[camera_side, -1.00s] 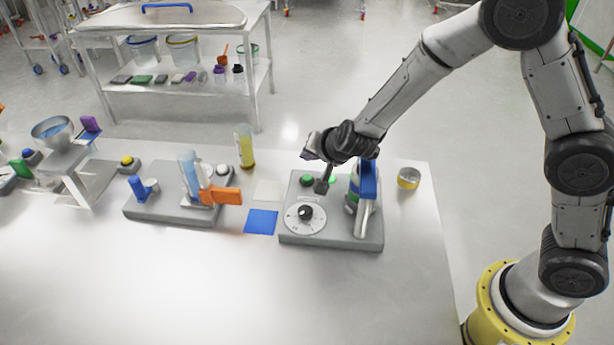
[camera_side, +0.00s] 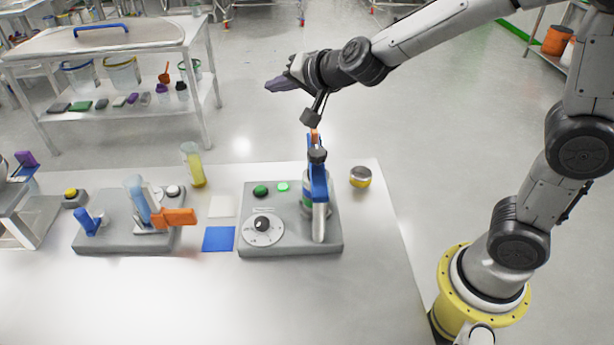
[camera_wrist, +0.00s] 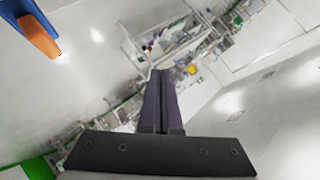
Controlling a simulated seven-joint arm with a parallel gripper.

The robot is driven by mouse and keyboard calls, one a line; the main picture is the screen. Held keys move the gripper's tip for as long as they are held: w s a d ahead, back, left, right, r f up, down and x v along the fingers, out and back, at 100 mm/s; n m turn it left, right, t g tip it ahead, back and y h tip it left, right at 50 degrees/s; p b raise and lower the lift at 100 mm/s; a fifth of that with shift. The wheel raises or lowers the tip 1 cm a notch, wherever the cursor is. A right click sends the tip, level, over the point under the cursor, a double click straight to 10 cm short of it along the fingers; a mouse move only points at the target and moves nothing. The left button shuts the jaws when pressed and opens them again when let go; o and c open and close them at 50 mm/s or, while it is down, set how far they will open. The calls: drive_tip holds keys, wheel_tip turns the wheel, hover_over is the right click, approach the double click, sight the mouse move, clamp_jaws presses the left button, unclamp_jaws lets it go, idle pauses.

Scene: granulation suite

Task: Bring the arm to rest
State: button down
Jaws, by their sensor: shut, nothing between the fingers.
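My gripper (camera_side: 277,85) is raised well above the table in the side view, pointing left over the far edge of the bench. Its two dark fingers are shut with nothing between them; the wrist view shows them pressed together (camera_wrist: 163,75). The gripper touches none of these.
An orange-tipped blue part (camera_wrist: 38,35) shows at the wrist view's upper left. A second grey station (camera_side: 90,240) with an orange handle (camera_side: 174,217) stands left. A beaker of yellow liquid (camera_side: 195,170) and a small yellow-banded cup (camera_side: 361,177) stand on the table (camera_side: 330,300). A shelved cart stands behind.

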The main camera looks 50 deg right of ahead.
drive_tip(key=s+r+n+y, duration=0.3)
drive_tip(key=s+r+n, duration=0.3)
drive_tip(key=s, duration=0.7)
drive_tip(key=s+d+f+n+g+h, duration=0.1)
drive_tip(key=s+d+f+n+g, duration=0.1)
drive_tip(key=s, duration=0.7)
drive_tip(key=s+d+f+n+g+h, duration=0.1)
drive_tip(key=s+f+g, duration=0.3)
drive_tip(key=s, duration=0.5)
wheel_tip(320, 180, down, 3)
drive_tip(key=shift+s+d+r+n+g, duration=0.15)
drive_tip(key=shift+s+d+n+g, duration=0.15)
drive_tip(key=shift+d+n, duration=0.55)
drive_tip(key=shift+w, duration=0.1)
idle(3.8)
